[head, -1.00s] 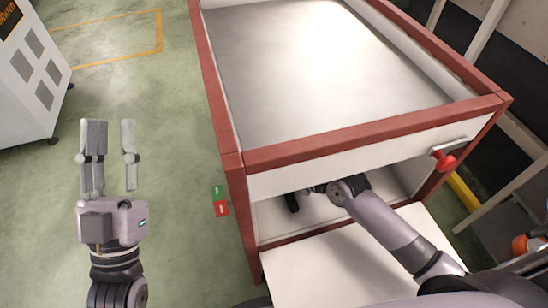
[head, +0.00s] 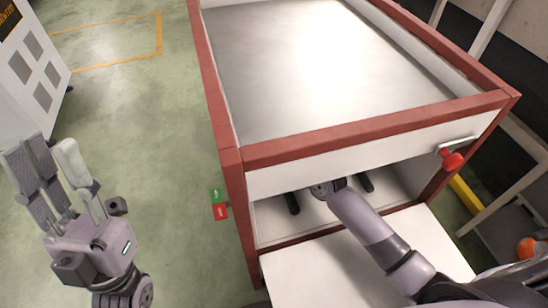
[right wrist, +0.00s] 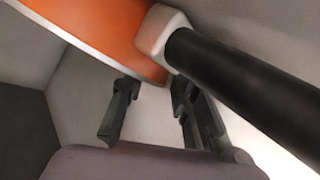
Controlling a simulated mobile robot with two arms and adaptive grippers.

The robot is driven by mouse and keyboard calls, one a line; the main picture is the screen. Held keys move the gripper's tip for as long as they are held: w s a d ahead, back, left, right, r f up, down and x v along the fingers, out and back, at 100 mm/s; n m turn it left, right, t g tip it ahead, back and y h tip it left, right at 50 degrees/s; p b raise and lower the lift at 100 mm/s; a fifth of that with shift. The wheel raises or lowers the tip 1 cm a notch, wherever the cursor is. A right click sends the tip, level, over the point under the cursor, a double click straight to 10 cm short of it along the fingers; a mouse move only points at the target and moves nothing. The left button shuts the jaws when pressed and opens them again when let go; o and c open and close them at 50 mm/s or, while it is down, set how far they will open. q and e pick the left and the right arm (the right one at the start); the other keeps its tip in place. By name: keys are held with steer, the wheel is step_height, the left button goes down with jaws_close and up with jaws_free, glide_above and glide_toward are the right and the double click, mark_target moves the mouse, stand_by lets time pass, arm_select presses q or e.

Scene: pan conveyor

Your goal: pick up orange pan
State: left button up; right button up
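The orange pan (right wrist: 105,30) fills the upper left of the right wrist view, with a pale rim. Its black handle (right wrist: 240,85) runs from a pale collar down to the right. My right gripper (right wrist: 152,92) is open there, its fingers apart and nothing visibly between them; the handle passes across the upper right, beside the right finger. In the head view my right arm reaches into the opening under the conveyor, and its gripper is hidden there. The orange pan is not recognisable inside that opening. My left gripper (head: 42,160) is open and empty over the floor at left.
The red-framed conveyor (head: 375,128) has an empty metal top. Two black bars (head: 292,203) (head: 365,182), possibly handles, show in the opening below. Green and red buttons (head: 218,203) are on its left post; a red knob (head: 452,160) is at right.

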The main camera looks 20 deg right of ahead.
jaws_close()
steer(key=shift+r, duration=0.1)
stand_by(0.5)
